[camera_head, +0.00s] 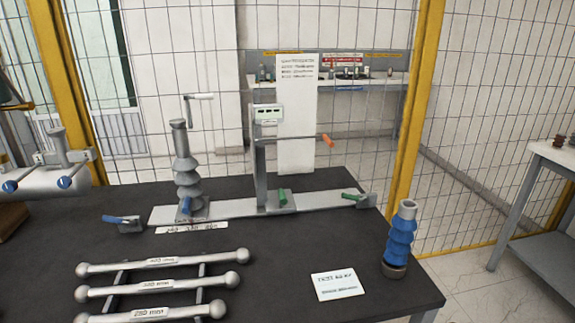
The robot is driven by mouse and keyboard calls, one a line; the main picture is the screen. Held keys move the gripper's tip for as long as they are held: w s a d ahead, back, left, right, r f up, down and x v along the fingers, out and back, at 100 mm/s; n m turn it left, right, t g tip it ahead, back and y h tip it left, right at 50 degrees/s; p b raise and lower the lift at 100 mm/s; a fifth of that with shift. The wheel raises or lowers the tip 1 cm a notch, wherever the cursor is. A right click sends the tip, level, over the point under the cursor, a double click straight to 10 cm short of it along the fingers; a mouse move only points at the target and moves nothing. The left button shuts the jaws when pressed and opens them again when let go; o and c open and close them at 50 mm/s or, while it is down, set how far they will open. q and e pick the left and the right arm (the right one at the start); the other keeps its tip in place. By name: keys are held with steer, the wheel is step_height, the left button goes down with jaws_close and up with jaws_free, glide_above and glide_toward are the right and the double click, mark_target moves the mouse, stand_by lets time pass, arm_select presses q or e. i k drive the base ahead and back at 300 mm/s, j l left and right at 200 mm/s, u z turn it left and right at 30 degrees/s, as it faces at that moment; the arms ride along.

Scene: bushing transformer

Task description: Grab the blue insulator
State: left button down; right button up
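The blue insulator (400,240) stands upright near the right edge of the dark table. It has a ribbed blue body, a grey metal top and a dark round base. Its surroundings on the table are clear, apart from a white card just to its left. Neither of my grippers shows in the head view.
A white card (338,285) lies on the dark table (270,270). A grey ribbed insulator (186,170) and a metal stand (262,160) with an orange-handled lever rise from a plate at the back. Metal bars with ball ends (165,285) lie front left. A yellow-framed mesh fence (408,120) stands behind.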

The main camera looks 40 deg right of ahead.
mark_target(404, 223)
steer(key=z, duration=2.15)
